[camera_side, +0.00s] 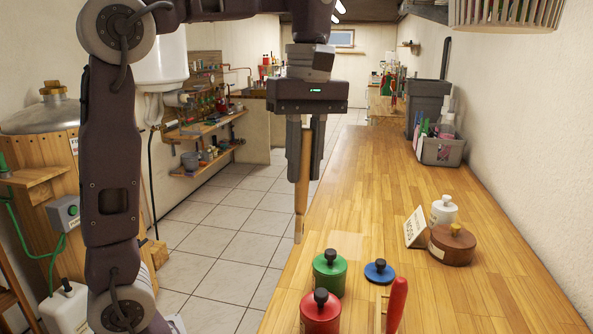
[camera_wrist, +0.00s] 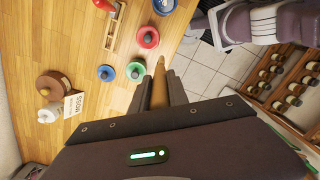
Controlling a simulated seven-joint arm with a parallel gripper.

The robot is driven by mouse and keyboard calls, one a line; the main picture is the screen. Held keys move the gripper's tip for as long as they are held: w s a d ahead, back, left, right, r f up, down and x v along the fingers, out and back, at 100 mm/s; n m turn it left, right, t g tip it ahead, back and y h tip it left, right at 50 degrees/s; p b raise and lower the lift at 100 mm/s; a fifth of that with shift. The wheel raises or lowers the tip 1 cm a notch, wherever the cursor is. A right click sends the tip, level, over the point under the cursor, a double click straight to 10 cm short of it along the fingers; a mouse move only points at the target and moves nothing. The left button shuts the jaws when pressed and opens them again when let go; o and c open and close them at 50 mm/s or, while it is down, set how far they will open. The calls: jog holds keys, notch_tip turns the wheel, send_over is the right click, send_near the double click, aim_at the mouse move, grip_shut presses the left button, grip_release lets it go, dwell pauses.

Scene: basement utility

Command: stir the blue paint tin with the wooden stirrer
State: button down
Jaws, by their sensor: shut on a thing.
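My gripper (camera_side: 304,178) is shut on the wooden stirrer (camera_side: 301,205), which hangs upright below the fingers. The stirrer's tip is in the air near the bench's left edge, behind the green tin (camera_side: 329,282). In the wrist view the stirrer (camera_wrist: 159,88) shows between the fingers of my gripper (camera_wrist: 160,82). A blue round thing (camera_wrist: 165,6), apparently the blue paint tin, is cut off by the top edge there; its inside cannot be made out. A flat blue lid (camera_side: 379,271) with a dark knob lies on the bench; it also shows in the wrist view (camera_wrist: 106,73).
A red tin (camera_side: 320,317) stands in front of the green one. A red-handled tool (camera_side: 397,303) is right of it. A brown pot (camera_side: 452,246), white jar (camera_side: 443,210) and card (camera_side: 415,227) stand farther right. The middle of the bench (camera_side: 365,190) is clear.

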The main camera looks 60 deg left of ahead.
jog(key=s+d+g, duration=0.1)
jog(key=s+d, duration=0.5)
jog(key=d, duration=0.7)
notch_tip(320, 180, down, 15)
jog(key=shift+a+r, duration=0.2)
dwell(0.9)
